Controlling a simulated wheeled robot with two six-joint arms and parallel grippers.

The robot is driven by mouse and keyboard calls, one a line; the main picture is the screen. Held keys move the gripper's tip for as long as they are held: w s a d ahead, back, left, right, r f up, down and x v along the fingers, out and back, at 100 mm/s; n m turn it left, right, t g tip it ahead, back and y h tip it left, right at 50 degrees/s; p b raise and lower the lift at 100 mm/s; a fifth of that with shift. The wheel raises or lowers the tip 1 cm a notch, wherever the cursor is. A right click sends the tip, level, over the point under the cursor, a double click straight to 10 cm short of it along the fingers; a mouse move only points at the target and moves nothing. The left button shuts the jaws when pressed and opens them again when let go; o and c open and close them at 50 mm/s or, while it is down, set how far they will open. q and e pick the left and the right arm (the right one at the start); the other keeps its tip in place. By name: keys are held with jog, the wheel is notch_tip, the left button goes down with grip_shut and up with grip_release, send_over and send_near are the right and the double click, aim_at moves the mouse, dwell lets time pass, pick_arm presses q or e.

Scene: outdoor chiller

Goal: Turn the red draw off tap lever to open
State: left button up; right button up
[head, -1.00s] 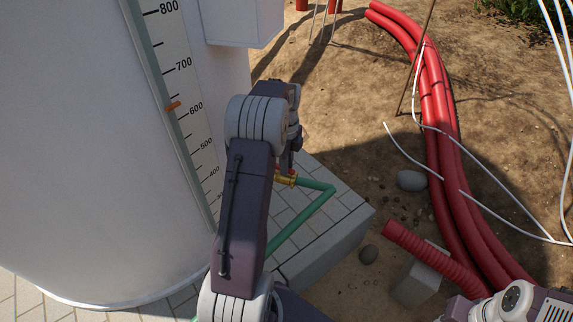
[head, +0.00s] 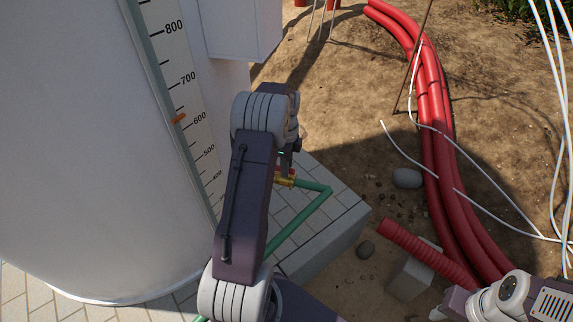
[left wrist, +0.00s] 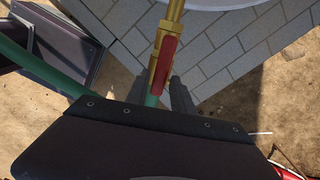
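The brass draw-off tap (head: 286,179) sits at the end of a green pipe beside the white tank. In the left wrist view the brass tap body (left wrist: 173,14) enters from the top, with its red lever (left wrist: 164,64) lying along it. My left gripper (left wrist: 160,92) is over the tap, its dark fingers apart on either side of the lever's lower end and the green pipe. The fingers look open; contact with the lever cannot be told. In the head view my left gripper (head: 291,155) is just above the tap, mostly hidden by my arm. My right gripper is out of view.
The white tank (head: 90,150) with its level scale (head: 186,100) stands close on the left. The green pipe (head: 310,212) runs over a paved plinth (head: 340,225). Red corrugated hoses (head: 437,150), thin white cables and stones lie on the dirt to the right.

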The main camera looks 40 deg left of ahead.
pick_arm(q)
jog(key=shift+o, duration=0.2)
notch_tip(320, 180, up, 9)
jog(key=p, duration=0.3)
dwell(0.5)
